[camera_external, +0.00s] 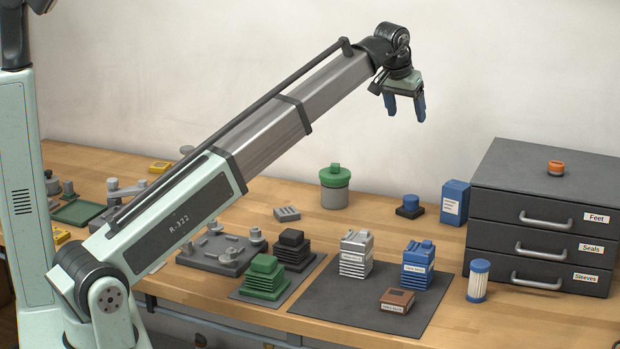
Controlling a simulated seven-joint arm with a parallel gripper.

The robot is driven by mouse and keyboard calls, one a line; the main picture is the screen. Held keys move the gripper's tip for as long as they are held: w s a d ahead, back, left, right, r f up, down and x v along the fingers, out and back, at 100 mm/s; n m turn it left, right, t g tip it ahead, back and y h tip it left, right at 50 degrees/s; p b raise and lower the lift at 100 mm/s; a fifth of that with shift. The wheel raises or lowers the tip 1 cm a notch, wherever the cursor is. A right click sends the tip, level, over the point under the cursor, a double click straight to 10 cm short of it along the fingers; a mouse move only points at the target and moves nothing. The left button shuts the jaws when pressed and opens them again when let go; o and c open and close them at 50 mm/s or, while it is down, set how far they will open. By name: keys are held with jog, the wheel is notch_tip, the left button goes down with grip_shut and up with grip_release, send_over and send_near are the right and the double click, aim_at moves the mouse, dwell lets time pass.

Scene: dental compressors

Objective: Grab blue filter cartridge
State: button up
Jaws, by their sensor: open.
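A small upright cylinder with a blue cap and white pleated sides, which looks like the blue filter cartridge (478,282), stands on the wooden bench at the right, just beside the dark mat and in front of the drawer unit. My gripper (406,115) is high above the bench, up and to the left of the cartridge and well apart from it. Its two blue fingers point down, spread apart, with nothing between them. A blue ribbed block (417,266) with a white label stands on the mat near the cartridge.
The dark mat (340,300) also bears a silver ribbed block (356,254) and a low brown block (397,300). A drawer unit (540,225) stands close behind the cartridge. A blue box (454,203) and a green-lidded canister (335,187) stand farther back.

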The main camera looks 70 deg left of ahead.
jog(key=d, duration=2.4)
send_over(480, 264)
jog(key=s+d, duration=0.2)
jog(key=s, duration=0.2)
notch_tip(480, 264, down, 10)
jog(key=shift+n, duration=0.3)
jog(key=x, duration=0.9)
jog(key=shift+s+d+f, duration=0.15)
jog(key=shift+f, duration=0.1)
jog(key=shift+w+x, duration=0.15)
jog(key=shift+x, duration=1.2)
jog(key=shift+w+x, duration=0.15)
jog(key=shift+x, duration=1.15)
jog(key=shift+d+r, duration=0.1)
jog(key=c, duration=1.1)
